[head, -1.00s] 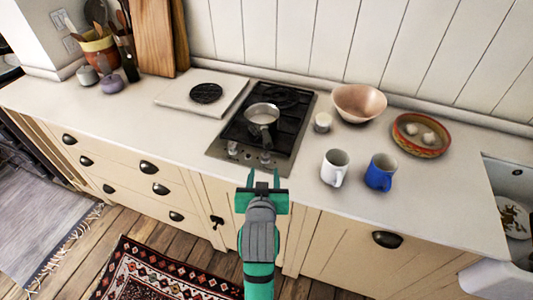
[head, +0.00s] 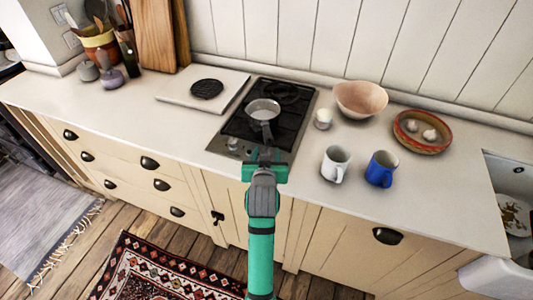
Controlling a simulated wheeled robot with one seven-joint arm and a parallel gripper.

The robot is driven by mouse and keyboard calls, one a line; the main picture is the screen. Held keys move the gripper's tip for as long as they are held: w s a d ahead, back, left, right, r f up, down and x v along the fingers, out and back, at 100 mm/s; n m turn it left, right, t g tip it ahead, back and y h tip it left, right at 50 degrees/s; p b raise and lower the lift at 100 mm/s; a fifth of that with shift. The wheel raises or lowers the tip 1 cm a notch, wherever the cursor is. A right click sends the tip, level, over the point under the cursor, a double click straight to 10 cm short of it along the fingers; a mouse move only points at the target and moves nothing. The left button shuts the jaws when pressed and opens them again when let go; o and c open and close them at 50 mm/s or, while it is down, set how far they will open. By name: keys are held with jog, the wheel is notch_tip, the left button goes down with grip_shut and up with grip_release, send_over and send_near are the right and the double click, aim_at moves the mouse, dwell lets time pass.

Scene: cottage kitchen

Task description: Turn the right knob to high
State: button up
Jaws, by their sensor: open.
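The black hob (head: 283,128) is set in the counter, with a steel pan (head: 263,110) on its front burner. The left knob (head: 233,144) shows on the hob's front strip. The right knob is hidden behind my gripper. My green gripper (head: 265,156) is open, its fingers pointing away from me over the front right of the hob. Whether the fingers touch the right knob cannot be told.
A white mug (head: 335,163) and a blue mug (head: 381,169) stand to the right of my gripper. The counter left of the hob is clear at the front.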

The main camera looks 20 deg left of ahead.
jog(key=c, duration=1)
jog(key=shift+c, duration=0.2)
jog(key=shift+w+d+n+y, duration=0.1)
jog(key=shift+d+n+y, duration=0.05)
jog(key=shift+n+y, duration=0.25)
jog(key=n+y, duration=0.1)
jog(key=n+g+y, duration=0.1)
jog(key=shift+w+d+n+g+y, duration=0.2)
jog(key=shift+d+n+g+y, duration=0.1)
jog(key=shift+y, duration=0.1)
jog(key=n+g+y, duration=0.2)
jog(key=n, duration=0.1)
jog(key=n+g+y, duration=0.1)
jog(key=g, duration=0.1)
jog(key=shift+w+d+n+y, duration=0.25)
jog(key=shift+n+y, duration=0.15)
jog(key=shift+w+n+g+y, duration=0.1)
jog(key=shift+n+g+y, duration=0.6)
jog(key=shift+n+g, duration=0.3)
jog(key=shift+g, duration=0.3)
